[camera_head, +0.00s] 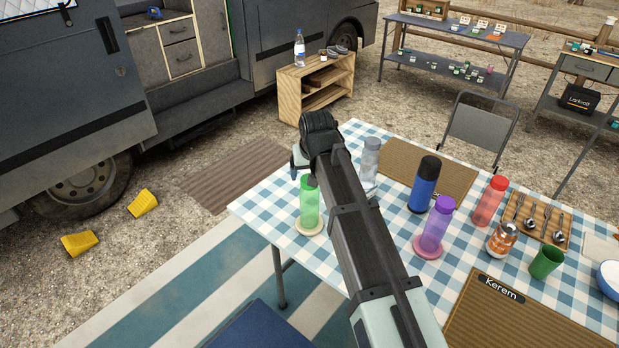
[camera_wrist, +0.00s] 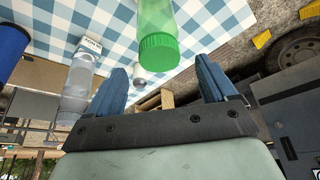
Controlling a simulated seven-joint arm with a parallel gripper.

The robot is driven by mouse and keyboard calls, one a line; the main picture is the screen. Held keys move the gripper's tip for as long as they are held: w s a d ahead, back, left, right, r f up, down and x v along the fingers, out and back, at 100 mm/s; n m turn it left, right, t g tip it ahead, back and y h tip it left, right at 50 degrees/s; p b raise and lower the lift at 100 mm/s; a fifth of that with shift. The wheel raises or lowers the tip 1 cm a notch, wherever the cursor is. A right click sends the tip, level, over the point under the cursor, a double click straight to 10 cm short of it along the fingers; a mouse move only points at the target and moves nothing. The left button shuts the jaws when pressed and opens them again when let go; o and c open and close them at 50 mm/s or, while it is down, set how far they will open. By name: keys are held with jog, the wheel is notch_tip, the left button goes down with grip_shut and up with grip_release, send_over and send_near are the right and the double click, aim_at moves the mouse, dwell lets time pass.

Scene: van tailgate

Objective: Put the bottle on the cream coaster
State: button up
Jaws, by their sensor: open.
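The green bottle (camera_head: 309,207) stands upright on the cream coaster (camera_head: 302,227) near the table's left corner. The coaster's rim shows around its base. My gripper (camera_head: 301,163) is at the top of this bottle, partly hiding its cap. In the wrist view, my gripper (camera_wrist: 163,80) is open with nothing between its fingers. The green cap (camera_wrist: 158,48) shows just beyond and between the fingertips, apparently apart from them. A purple bottle (camera_head: 437,224) stands on a pink coaster (camera_head: 427,251) to the right, beyond my arm.
A clear grey bottle (camera_head: 370,160) stands close right of my gripper. A blue bottle (camera_head: 424,188), a red bottle (camera_head: 489,203), an orange jar (camera_head: 501,240) and a green cup (camera_head: 546,262) stand further right. My arm crosses over the checked table (camera_head: 264,207).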

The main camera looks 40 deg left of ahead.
jog(key=v, duration=0.6)
jog(key=shift+r, duration=0.1)
